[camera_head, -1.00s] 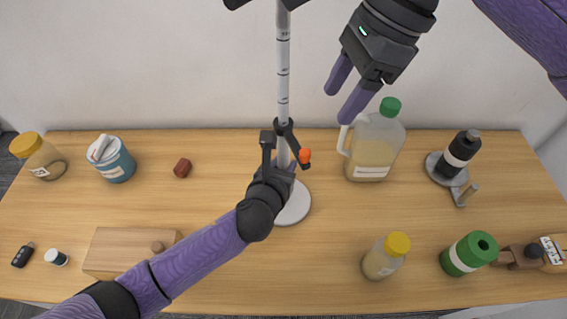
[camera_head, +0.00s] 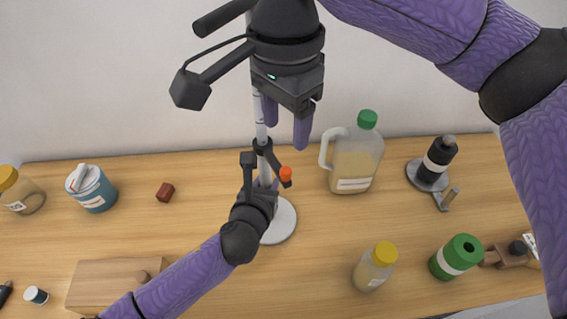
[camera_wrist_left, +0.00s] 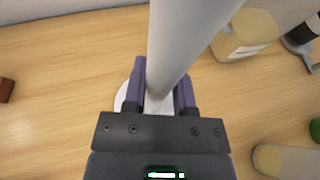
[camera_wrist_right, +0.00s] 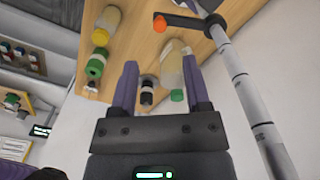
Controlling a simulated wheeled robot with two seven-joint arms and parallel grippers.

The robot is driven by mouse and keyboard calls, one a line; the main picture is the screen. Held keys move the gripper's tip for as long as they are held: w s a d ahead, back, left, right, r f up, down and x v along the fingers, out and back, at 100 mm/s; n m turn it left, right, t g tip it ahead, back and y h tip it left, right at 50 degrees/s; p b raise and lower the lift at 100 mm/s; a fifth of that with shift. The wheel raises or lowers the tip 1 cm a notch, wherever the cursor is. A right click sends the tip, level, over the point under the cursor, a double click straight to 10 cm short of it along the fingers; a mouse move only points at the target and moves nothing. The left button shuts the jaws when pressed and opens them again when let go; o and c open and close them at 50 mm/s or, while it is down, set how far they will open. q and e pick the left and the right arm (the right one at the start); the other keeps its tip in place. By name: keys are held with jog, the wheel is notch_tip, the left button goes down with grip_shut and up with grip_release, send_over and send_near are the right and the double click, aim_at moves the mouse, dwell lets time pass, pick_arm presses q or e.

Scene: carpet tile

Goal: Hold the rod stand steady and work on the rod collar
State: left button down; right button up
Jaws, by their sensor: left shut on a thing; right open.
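The rod stand has a pale upright rod with dark ring marks (camera_head: 260,118) and a round white base (camera_head: 283,222) on the table. The rod collar (camera_head: 264,149) is a black clamp around the rod with an orange knob (camera_head: 286,173); the right wrist view also shows the knob (camera_wrist_right: 160,23). My left gripper (camera_head: 265,187) is shut on the rod below the collar, just above the base; the left wrist view shows the rod between its fingers (camera_wrist_left: 162,95). My right gripper (camera_head: 287,122) is open and empty, pointing down above the collar, beside the rod (camera_wrist_right: 257,110).
A green-capped jug (camera_head: 355,160) stands close right of the stand. A black bottle (camera_head: 437,158), yellow-capped jar (camera_head: 375,267) and green cylinder (camera_head: 455,257) are further right. A blue tub (camera_head: 91,188), small red block (camera_head: 165,192) and wooden box (camera_head: 112,284) are left.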

aim_at(285, 170)
notch_tip(285, 170, down, 8)
jog(key=shift+f, duration=0.2)
grip_shut()
dwell(1.4)
